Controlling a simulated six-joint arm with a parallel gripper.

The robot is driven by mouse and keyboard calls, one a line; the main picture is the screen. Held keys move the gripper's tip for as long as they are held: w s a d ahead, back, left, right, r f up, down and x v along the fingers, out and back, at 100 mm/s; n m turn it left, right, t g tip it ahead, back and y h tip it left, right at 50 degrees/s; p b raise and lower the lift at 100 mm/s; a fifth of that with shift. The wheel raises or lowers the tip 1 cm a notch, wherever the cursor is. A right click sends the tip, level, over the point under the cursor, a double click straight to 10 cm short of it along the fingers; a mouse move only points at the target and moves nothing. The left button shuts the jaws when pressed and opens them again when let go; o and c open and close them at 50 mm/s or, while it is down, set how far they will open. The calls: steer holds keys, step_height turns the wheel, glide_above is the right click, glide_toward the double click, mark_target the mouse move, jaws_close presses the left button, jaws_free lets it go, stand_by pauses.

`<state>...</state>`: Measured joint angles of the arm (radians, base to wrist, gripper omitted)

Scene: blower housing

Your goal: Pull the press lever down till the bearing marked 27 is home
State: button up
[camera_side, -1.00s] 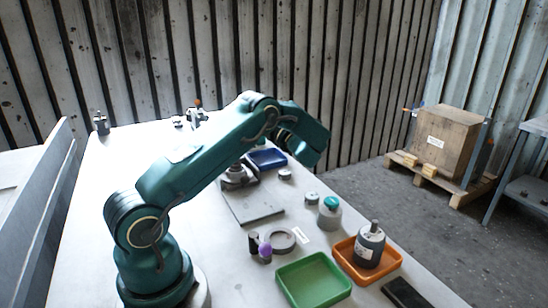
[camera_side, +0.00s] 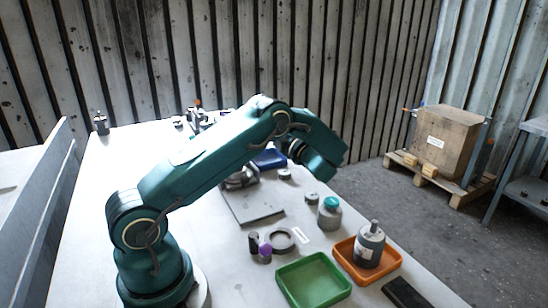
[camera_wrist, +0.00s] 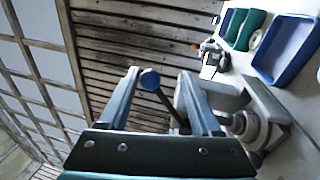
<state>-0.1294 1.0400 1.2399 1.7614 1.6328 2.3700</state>
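The press lever shows in the wrist view as a dark rod (camera_wrist: 168,105) ending in a blue ball knob (camera_wrist: 150,79). My gripper (camera_wrist: 159,74) is open, its two teal fingers apart on either side of the knob in the picture; no contact with it shows. The grey press (camera_wrist: 247,98) stands to the right of the fingers, with round metal parts (camera_wrist: 250,130) low on it. In the side view my arm covers most of the press, and its base (camera_side: 240,181) shows by a flat grey plate (camera_side: 253,206). No 27 marking is readable.
A blue tray (camera_side: 271,159) lies behind the arm. Nearer are a grey ring (camera_side: 281,240), a teal-capped bottle (camera_side: 330,213), a green tray (camera_side: 313,281) and an orange tray (camera_side: 352,268) holding a grey container (camera_side: 369,246).

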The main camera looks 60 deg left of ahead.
steer(key=shift+w+d+f, duration=0.1)
steer(key=shift+d+f, duration=0.1)
steer(key=shift+d, duration=0.75)
steer(key=shift+w+d+f, duration=0.1)
steer(key=shift+d+f, duration=0.05)
steer(key=shift+d, duration=0.85)
steer(key=shift+d+f, duration=0.2)
steer(key=shift+d, duration=0.75)
